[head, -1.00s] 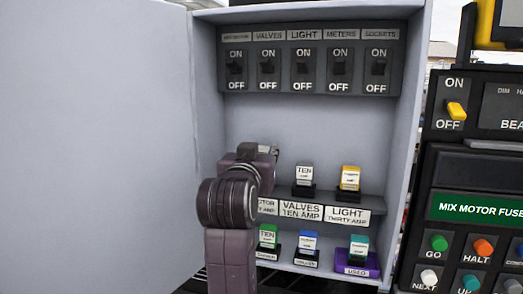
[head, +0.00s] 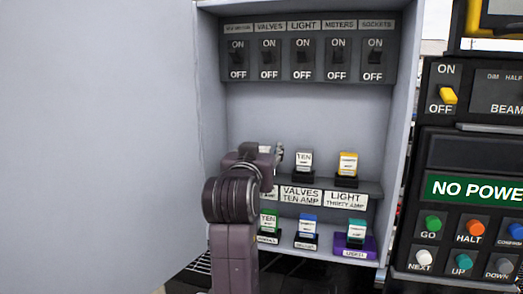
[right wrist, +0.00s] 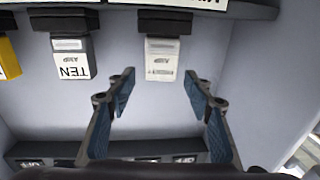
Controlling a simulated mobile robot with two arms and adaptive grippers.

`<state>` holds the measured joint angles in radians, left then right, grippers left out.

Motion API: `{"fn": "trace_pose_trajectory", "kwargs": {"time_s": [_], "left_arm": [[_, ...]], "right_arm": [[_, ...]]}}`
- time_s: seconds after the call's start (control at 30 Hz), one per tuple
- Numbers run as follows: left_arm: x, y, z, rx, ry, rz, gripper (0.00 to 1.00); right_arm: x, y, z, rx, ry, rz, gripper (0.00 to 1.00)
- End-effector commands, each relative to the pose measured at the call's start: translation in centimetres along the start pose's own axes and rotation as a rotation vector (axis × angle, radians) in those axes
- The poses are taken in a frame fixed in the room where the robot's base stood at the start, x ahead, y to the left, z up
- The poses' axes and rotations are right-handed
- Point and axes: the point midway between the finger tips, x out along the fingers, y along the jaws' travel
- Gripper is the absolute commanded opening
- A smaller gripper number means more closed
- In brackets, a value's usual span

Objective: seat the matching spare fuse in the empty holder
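My right gripper (right wrist: 160,85) is open in the right wrist view, which appears upside down. A pale fuse (right wrist: 163,60) with an AMP label sits in a black holder (right wrist: 166,22), just beyond and between the fingertips; I see no contact. In the head view my arm hides this fuse, and the gripper (head: 277,155) is at the left of the upper fuse row. Beside it stand a white TEN fuse (head: 304,160) and a yellow-topped fuse (head: 347,162). Below are a green fuse (head: 268,219), a blue fuse (head: 307,226) and a teal fuse (head: 356,232). My left gripper is out of view.
The teal fuse stands on a purple USED tray (head: 370,249). A row of ON/OFF switches (head: 305,60) is above. The cabinet door (head: 100,140) is open at left. A control panel (head: 470,215) at right shows NO POWE, cut off by the frame edge.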

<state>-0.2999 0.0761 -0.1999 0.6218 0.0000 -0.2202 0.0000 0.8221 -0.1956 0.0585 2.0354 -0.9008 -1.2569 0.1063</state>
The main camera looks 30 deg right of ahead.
Motion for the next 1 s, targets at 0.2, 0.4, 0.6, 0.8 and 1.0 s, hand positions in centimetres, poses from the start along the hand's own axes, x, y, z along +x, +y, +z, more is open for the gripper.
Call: {"fn": "trace_pose_trajectory", "kwargs": {"time_s": [0.2,0.4,0.6,0.8,1.0], "left_arm": [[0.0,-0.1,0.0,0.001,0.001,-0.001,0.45],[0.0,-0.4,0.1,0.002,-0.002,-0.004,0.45],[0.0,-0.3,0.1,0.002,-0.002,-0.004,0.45],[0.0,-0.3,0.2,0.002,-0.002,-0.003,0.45],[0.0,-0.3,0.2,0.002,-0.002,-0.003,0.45]], "right_arm": [[0.0,0.0,0.0,0.000,0.000,0.000,0.49],[0.0,0.0,-1.1,0.002,0.002,0.000,0.49],[0.0,0.0,-4.5,0.004,0.003,0.000,0.49],[0.0,0.0,-7.8,0.003,0.002,0.000,0.49],[0.0,0.0,-9.6,0.001,0.000,0.000,0.49]]}}
